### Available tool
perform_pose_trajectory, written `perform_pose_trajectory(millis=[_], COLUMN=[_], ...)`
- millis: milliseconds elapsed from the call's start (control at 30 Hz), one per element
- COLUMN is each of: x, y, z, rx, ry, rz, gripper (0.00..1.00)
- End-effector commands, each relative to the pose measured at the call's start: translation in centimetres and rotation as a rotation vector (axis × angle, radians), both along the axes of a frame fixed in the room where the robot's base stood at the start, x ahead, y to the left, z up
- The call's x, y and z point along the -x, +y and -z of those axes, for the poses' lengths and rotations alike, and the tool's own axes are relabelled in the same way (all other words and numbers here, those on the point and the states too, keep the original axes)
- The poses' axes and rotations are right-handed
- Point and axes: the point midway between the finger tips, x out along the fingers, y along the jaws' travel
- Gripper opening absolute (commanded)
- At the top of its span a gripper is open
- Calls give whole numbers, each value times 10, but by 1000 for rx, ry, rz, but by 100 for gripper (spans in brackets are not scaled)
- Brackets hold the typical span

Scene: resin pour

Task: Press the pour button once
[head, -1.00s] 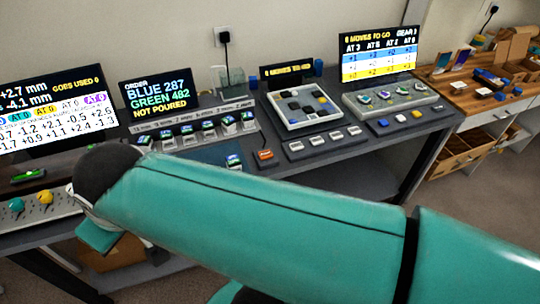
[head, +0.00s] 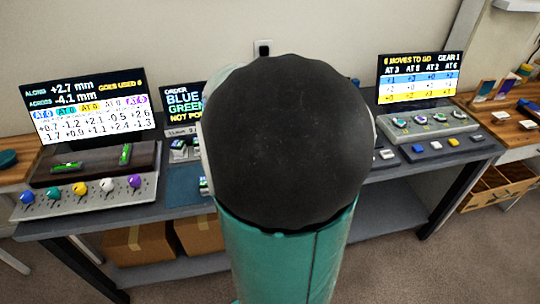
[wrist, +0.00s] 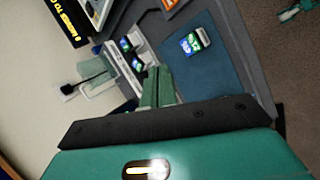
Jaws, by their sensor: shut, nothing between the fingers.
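An orange patch (wrist: 171,4) shows at the top edge of the wrist view, cut off by the frame. It may be the pour button, but I cannot be sure. In the head view my arm hides that part of the bench. The order screen (head: 183,100) is partly covered by my arm, and its last line begins "NOT PO". My gripper (wrist: 158,72) shows in the wrist view with its green fingers shut and empty. It is over the bench between the small-block rack and the blue mat (wrist: 222,75), apart from the orange patch. The head view hides the gripper.
A small block with a lit face (wrist: 194,41) lies on the blue mat. Several small blocks stand in a rack (wrist: 113,55) beside my fingers. A knob panel (head: 90,195) is at left, a dial panel (head: 425,125) at right.

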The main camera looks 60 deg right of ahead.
Motion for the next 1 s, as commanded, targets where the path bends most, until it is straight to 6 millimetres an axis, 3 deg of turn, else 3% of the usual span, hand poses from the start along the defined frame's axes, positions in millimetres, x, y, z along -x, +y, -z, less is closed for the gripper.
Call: perform_pose_trajectory(millis=[33, 100, 200, 300, 767, 1000], x=[12, 27, 47, 59, 63, 63], y=[-27, -59, -92, -110, -117, -117], z=[13, 26, 39, 48, 52, 72], rx=[30, 69, 102, 116, 122, 122], ry=[77, 173, 285, 355, 384, 386], rz=[-17, -55, -105, -140, -156, -157], gripper=[0, 0, 0, 0, 0, 0])
